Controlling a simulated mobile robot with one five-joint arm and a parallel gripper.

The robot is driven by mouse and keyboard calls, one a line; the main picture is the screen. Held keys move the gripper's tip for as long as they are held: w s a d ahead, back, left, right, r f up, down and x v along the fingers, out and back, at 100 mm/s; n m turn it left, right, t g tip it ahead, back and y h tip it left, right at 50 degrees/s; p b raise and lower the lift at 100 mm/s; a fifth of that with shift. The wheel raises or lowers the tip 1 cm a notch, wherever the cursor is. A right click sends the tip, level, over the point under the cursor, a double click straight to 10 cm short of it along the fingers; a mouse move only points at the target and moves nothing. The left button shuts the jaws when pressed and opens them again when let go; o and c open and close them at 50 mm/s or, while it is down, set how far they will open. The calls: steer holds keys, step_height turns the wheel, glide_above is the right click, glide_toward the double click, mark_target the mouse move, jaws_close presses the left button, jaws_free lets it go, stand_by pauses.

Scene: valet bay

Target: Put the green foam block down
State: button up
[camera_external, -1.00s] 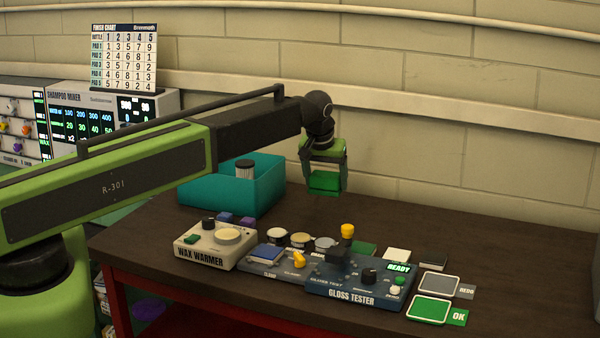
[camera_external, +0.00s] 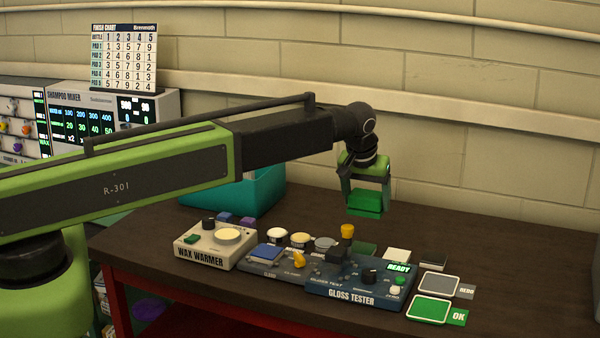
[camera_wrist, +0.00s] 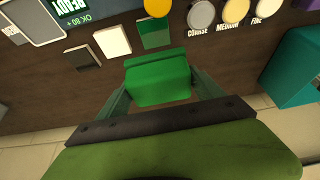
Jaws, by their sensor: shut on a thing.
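The green foam block (camera_external: 364,204) is held between the fingers of my gripper (camera_external: 366,192), in the air above the back part of the dark table. My gripper is shut on it. In the wrist view the block (camera_wrist: 158,80) sits between the two fingertips (camera_wrist: 160,86). Beyond it in that view lies a flat green pad (camera_wrist: 155,33) on the table, with a white pad (camera_wrist: 113,41) and a dark pad (camera_wrist: 82,57) beside it. The exact height of the block above the table is hard to tell.
The gloss tester (camera_external: 345,291) and wax warmer (camera_external: 205,256) stand along the table's front. A green OK mat (camera_external: 430,309) and a grey REDO mat (camera_external: 438,285) lie at right. A teal bin (camera_external: 262,195) is behind my arm. The table's back right (camera_external: 490,240) is clear.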

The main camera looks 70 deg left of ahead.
steer(key=shift+w+d, duration=0.25)
steer(key=shift+d, duration=0.45)
steer(key=b, duration=0.7)
glide_above(355, 231)
steer(key=d, duration=0.1)
steer(key=f, duration=0.4)
steer(key=s+f, duration=0.1)
steer(key=f, duration=0.2)
steer(key=shift+d, duration=0.15)
steer(key=shift+a, duration=0.3)
step_height(355, 231, down, 4)
steer(key=b, duration=0.4)
steer(key=shift+f, duration=0.25)
steer(key=shift+r, duration=0.25)
steer(key=shift+f, duration=0.15)
steer(key=o, duration=1.3)
steer(key=shift+o, duration=0.2)
